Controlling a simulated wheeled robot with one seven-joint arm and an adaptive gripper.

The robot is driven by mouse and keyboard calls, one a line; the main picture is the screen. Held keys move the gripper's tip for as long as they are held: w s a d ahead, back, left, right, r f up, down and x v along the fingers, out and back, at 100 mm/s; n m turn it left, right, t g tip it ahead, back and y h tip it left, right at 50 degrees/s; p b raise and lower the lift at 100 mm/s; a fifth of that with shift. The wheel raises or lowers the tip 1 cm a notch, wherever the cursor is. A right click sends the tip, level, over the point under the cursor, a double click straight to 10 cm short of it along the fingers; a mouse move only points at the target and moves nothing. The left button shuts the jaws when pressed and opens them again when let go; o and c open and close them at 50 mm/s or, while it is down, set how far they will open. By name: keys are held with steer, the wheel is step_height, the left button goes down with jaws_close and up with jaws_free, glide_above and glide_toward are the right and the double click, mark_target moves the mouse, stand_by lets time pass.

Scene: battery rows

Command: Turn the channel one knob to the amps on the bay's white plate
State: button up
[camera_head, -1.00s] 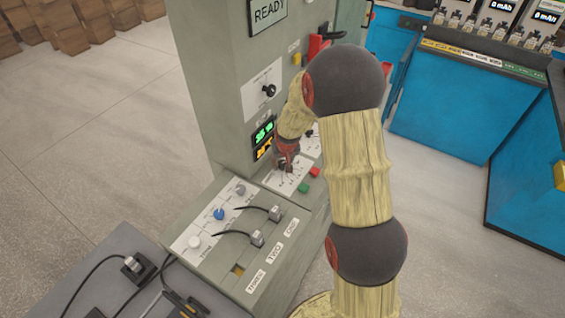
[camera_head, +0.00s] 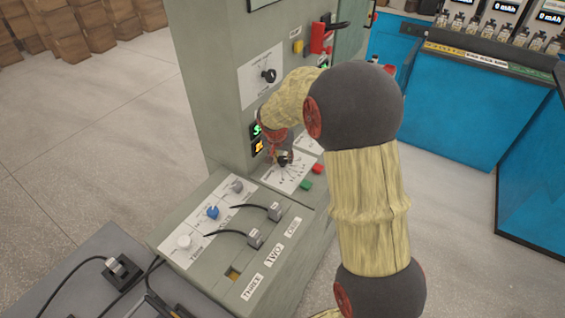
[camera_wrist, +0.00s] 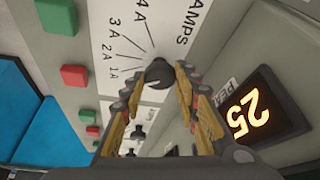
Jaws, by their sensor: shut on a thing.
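The black knob (camera_wrist: 158,74) sits on a white dial plate (camera_wrist: 118,22) marked AMPS, with lines to 1A, 2A, 3A and 4A. My gripper (camera_wrist: 157,82) is shut on this knob, with one finger on each side of it. The fingers and palm hide the lower part of the dial, and I cannot tell where the knob points. In the head view, my gripper (camera_head: 283,157) is at the dial plate (camera_head: 284,182) on the sloping face, below the small displays (camera_head: 257,138).
A red button (camera_head: 317,169) and a green button (camera_head: 306,184) are right of the dial. A lower box holds white, blue and grey knobs (camera_head: 212,212) and cabled plugs (camera_head: 255,239). Another knob (camera_head: 268,76) is on the upright panel. An orange 25 shows on a display (camera_wrist: 248,115).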

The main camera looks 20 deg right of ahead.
stand_by(0.4)
steer(key=o, duration=1.1)
steer(key=shift+o, duration=0.2)
steer(key=shift+r, duration=0.1)
steer(key=v, duration=1.1)
steer(key=shift+a+r, duration=0.25)
steer(key=shift+r, duration=0.1)
steer(key=shift+s, duration=0.1)
